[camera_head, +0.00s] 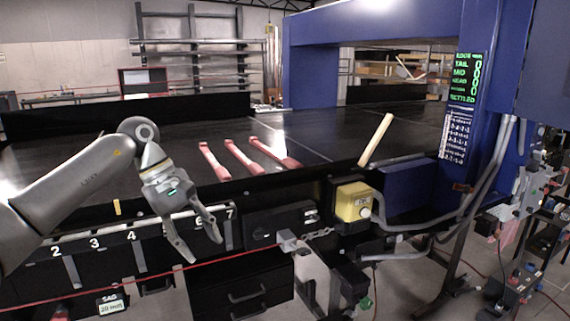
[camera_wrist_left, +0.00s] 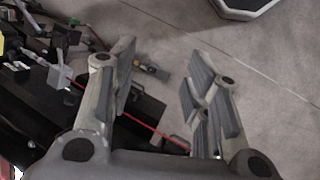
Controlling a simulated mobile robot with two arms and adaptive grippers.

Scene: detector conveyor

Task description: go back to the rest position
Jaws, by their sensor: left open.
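My left gripper (camera_head: 205,238) is open and empty. In the head view it hangs in front of the conveyor's near edge, by the slots numbered around 6 and 7, with its fingers pointing down. In the left wrist view the gripper's two fingers (camera_wrist_left: 160,95) stand wide apart with nothing between them, above a thin red cord (camera_wrist_left: 150,127) and the floor. My left arm comes in from the left and is bent at the elbow. My right gripper is in neither view.
Several red-pink bars (camera_head: 238,157) lie on the black conveyor (camera_head: 90,165). A pale wooden stick (camera_head: 376,140) leans up at its right. A blue frame (camera_head: 305,70) with a green-lit display (camera_head: 468,78) spans it. A yellow box (camera_head: 353,200) sits at the near edge. Grey floor (camera_head: 420,280) shows lower right.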

